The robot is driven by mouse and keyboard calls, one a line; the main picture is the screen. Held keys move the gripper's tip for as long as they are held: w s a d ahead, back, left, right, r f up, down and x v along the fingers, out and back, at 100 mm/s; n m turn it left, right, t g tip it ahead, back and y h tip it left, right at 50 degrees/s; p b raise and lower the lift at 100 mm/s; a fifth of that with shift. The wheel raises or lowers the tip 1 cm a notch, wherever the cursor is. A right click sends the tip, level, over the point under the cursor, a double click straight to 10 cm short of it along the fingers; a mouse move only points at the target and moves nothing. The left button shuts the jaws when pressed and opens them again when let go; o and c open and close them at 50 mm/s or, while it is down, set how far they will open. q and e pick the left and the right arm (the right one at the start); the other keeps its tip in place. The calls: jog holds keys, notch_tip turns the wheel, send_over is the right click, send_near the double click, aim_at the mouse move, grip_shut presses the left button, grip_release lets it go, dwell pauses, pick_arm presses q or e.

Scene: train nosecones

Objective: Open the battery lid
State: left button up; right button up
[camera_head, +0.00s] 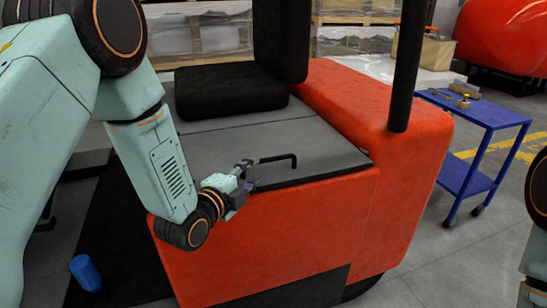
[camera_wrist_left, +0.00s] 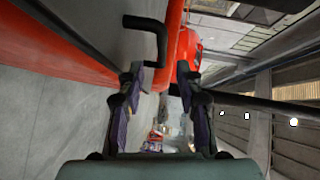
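The battery lid (camera_head: 325,150) is a flat grey panel on top of the red vehicle body, in front of the black seat. It lies level and looks shut. A black bent handle (camera_head: 280,158) stands at its near edge. My left gripper (camera_head: 247,168) is beside the left end of the handle; contact is unclear in the head view. In the left wrist view the two fingers (camera_wrist_left: 160,78) are spread with nothing between them, and the black handle (camera_wrist_left: 158,35) shows ahead of the left finger. My right gripper is out of view.
The red vehicle (camera_head: 290,235) has a black seat (camera_head: 230,90) and a black post (camera_head: 408,65). A blue cart (camera_head: 480,115) with small items stands at the right. A blue cylinder (camera_head: 86,272) is at lower left. Grey floor lies open between vehicle and cart.

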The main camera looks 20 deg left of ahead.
aim_at(269, 160)
pick_arm(q)
jog(key=shift+x, duration=1.05)
jog(key=x, duration=0.5)
jog(key=shift+w+d, duration=0.35)
jog(key=shift+w, duration=0.25)
jog(key=shift+a, duration=0.3)
jog(key=shift+d+r, duration=0.1)
jog(key=shift+d, duration=0.05)
jog(key=shift+w+d, duration=0.15)
jog(key=shift+w, duration=0.05)
jog(key=shift+c, duration=1.2)
jog(key=shift+s+a, duration=0.15)
jog(key=shift+a, duration=0.1)
jog(key=c, duration=0.5)
jog(key=shift+d, duration=0.1)
grip_shut()
